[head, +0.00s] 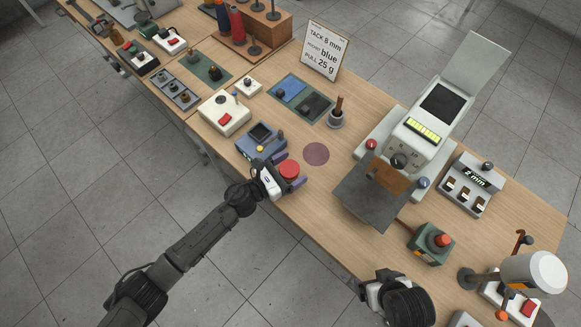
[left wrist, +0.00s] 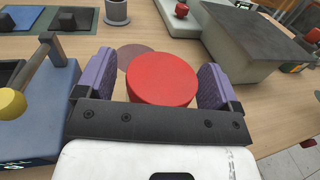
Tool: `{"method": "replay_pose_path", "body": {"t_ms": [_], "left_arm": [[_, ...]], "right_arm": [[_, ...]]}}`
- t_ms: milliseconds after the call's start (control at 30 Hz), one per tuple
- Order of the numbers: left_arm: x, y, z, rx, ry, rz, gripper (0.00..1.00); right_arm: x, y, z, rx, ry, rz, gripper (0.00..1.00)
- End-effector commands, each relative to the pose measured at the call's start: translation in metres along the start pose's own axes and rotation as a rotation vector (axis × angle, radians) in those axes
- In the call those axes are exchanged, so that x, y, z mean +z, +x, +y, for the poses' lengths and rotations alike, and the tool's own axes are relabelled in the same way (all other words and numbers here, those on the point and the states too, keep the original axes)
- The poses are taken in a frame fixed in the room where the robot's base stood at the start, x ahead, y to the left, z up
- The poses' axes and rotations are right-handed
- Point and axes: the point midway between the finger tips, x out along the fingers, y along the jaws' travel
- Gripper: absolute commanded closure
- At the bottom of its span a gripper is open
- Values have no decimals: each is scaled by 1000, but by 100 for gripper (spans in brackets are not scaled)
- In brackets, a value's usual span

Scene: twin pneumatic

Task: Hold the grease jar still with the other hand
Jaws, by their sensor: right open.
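A round jar with a red lid (head: 289,170), which I take for the grease jar, stands at the table's front edge. My left gripper (head: 290,176) has its purple fingers on either side of it. In the left wrist view the red lid (left wrist: 162,78) lies between the two fingers. A narrow gap shows beside the left finger, the right finger looks very close, and contact below the lid is hidden. My right gripper (head: 366,291) is at the bottom of the head view, open, away from the jar and partly hidden by its own wrist.
A grey pot with a brown stick (head: 336,120) stands further back.

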Motion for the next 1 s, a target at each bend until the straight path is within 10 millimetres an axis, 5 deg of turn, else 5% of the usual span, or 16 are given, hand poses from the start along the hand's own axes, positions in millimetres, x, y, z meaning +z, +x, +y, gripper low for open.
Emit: {"method": "replay_pose_path", "body": {"t_ms": [300,1000], "left_arm": [[6,0,0,0,1,0,13],[2,-110,0,0,-1,0,13]], "right_arm": [[-2,-6,0,0,0,0,9],[0,-3,3,7,-8,-1,9]]}}
